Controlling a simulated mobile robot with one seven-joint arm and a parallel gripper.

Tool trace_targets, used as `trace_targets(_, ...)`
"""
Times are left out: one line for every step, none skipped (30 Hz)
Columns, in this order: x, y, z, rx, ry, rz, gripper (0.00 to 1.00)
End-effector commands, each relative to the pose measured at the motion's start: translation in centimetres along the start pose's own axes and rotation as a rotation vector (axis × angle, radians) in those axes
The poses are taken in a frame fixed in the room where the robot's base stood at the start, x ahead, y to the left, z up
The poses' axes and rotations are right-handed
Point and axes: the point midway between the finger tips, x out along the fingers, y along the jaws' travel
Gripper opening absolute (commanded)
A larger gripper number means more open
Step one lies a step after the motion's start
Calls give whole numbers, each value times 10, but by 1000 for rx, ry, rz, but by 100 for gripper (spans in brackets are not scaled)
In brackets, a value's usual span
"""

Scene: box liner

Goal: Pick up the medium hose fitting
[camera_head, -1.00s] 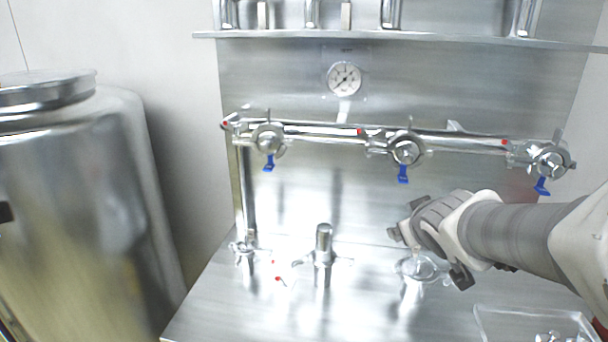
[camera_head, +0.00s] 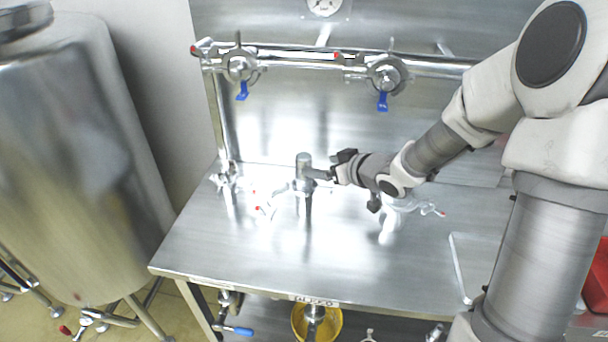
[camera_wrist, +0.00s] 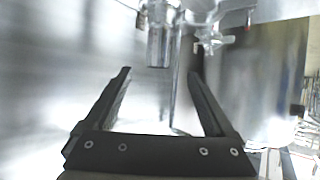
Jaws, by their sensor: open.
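Several metal fittings stand on the steel table. The middle one is an upright cylinder with side wings (camera_head: 304,186), which looks like the medium hose fitting, though I cannot be sure of the size order. My gripper (camera_head: 322,173) is open, level and just right of its upper part in the head view. In the wrist view, the cylinder (camera_wrist: 160,42) stands ahead of the gap between the open fingers (camera_wrist: 160,73). No contact shows. Another fitting (camera_head: 228,180) stands at the table's back left and also shows in the wrist view (camera_wrist: 208,35). A third (camera_head: 392,207) is partly hidden below my wrist.
A pipe with blue-handled valves (camera_head: 384,76) runs along the back wall above the table. A clear tray (camera_head: 457,266) lies at the right. A large steel tank (camera_head: 80,170) stands at the left. The table's front (camera_head: 270,255) is clear.

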Motion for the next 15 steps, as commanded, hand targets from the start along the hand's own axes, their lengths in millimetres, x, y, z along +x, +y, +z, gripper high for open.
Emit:
trace_targets(14, -1, 2, 1, 0, -4, 89)
trace_targets(20, -1, 2, 1, 0, -4, 89)
trace_targets(29, -1, 2, 1, 0, -3, 89)
trace_targets(35, -2, 2, 0, -1, -4, 89)
trace_targets(41, -1, 2, 1, -1, -3, 89)
trace_targets(49, -1, 2, 1, -1, -3, 89)
trace_targets(54, -1, 1, -1, -1, -3, 89)
trace_targets(58, -1, 1, 0, -1, -2, 89)
trace_targets(63, 0, 1, 0, -1, -1, 89)
trace_targets(66, 0, 0, 0, -1, 0, 89)
trace_targets(69, 0, 0, 0, -2, 0, 89)
trace_targets(72, 0, 1, 0, -2, 1, 89)
trace_targets(73, 0, 0, 0, -2, 1, 89)
trace_targets(74, 0, 0, 0, -2, 2, 89)
trace_targets(76, 1, 0, -1, -1, 2, 89)
